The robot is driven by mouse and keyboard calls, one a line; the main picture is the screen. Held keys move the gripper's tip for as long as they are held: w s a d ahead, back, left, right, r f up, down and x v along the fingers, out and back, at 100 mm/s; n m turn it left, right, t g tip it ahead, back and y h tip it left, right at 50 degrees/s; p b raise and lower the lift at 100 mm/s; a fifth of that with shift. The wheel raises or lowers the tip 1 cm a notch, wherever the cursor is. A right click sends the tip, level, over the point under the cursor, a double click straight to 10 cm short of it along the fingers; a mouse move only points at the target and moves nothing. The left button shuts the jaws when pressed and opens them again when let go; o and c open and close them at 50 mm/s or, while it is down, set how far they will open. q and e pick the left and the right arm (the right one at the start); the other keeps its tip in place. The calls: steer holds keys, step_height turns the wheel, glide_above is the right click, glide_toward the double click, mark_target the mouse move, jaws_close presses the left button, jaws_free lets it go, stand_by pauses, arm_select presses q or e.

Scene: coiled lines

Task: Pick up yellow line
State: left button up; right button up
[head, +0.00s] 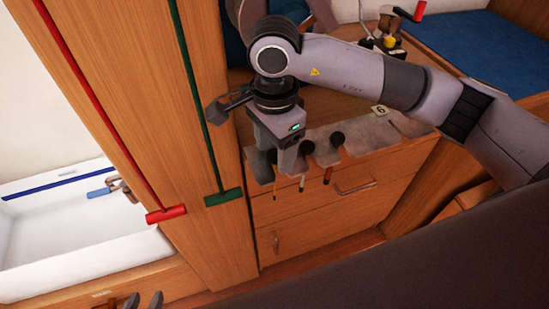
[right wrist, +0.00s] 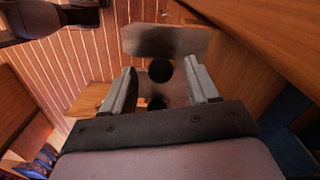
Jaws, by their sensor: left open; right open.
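I cannot make out a yellow line for certain. Red (head: 166,214), green (head: 223,197) and blue (head: 40,188) lines show in the head view; the red and green ones end in bar handles against the wooden panel. A thin yellow-ended piece (head: 275,190) hangs under a grey rack (head: 370,137), just below my right gripper (head: 279,172). That gripper is open and points down at the rack's left end. In the right wrist view, a black round knob (right wrist: 160,71) shows between and beyond its open fingers. My left gripper (head: 143,302) is open at the bottom edge, apart from the lines.
Other black-topped pieces (head: 308,147) hang in the rack, over a wooden drawer cabinet (head: 320,215). A tall wooden panel (head: 150,120) stands left of the right gripper. A white basin (head: 80,235) is at left. A red-handled device (head: 400,25) stands behind my right arm.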

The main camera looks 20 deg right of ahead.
arm_select(q)
steer(key=shift+a, duration=0.1)
arm_select(e)
steer(key=shift+f, duration=0.2)
jaws_close()
